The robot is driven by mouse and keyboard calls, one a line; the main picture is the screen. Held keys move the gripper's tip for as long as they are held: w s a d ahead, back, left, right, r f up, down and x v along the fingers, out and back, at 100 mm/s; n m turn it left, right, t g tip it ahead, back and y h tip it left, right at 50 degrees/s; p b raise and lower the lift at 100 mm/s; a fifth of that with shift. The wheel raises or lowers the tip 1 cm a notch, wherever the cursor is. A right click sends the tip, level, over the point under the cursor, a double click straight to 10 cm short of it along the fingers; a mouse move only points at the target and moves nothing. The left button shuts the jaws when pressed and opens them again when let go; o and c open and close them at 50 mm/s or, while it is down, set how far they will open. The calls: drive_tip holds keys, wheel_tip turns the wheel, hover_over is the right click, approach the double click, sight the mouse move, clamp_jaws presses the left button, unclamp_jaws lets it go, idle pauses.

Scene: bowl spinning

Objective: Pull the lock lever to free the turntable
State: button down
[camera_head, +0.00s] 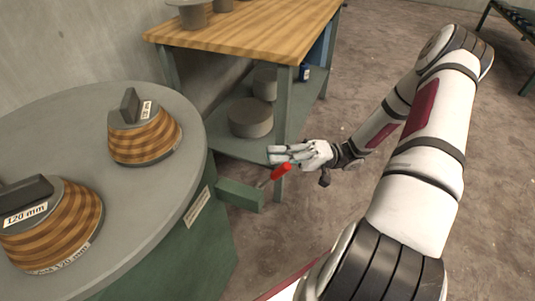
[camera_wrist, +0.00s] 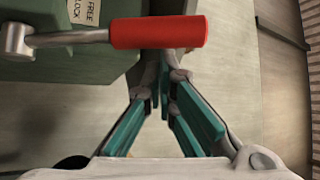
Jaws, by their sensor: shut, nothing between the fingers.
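The lock lever has a red handle (camera_head: 281,172) on a metal rod, mounted on a green box (camera_head: 240,194) at the side of the grey turntable (camera_head: 60,128). In the wrist view the red handle (camera_wrist: 158,32) lies across the top, with its rod (camera_wrist: 65,38) running left to a pivot. My gripper (camera_head: 270,155) is shut and empty, just above and behind the handle in the head view. In the wrist view the fingertips (camera_wrist: 165,68) lie close to the handle, partly hidden by it; contact cannot be told.
Two striped wooden bowl forms (camera_head: 146,140) with dark clamps stand on the turntable; the other (camera_head: 62,225) is labelled 120 mm. A wooden-topped workbench (camera_head: 250,30) stands behind, its leg near my gripper. Its lower shelf holds grey round blocks (camera_head: 250,118). Floor at right is open.

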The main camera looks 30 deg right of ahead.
drive_tip(key=shift+s+d+f, duration=0.3)
drive_tip(key=shift+s+d, duration=0.15)
drive_tip(key=shift+s, duration=0.1)
drive_tip(key=shift+s, duration=0.1)
drive_tip(key=w+a+r+p, duration=0.1)
drive_tip(key=w+r+p, duration=0.1)
drive_tip(key=w, duration=0.2)
drive_tip(key=v, duration=1)
drive_tip(key=shift+a+f+p, duration=0.2)
drive_tip(key=shift+f+p, duration=0.1)
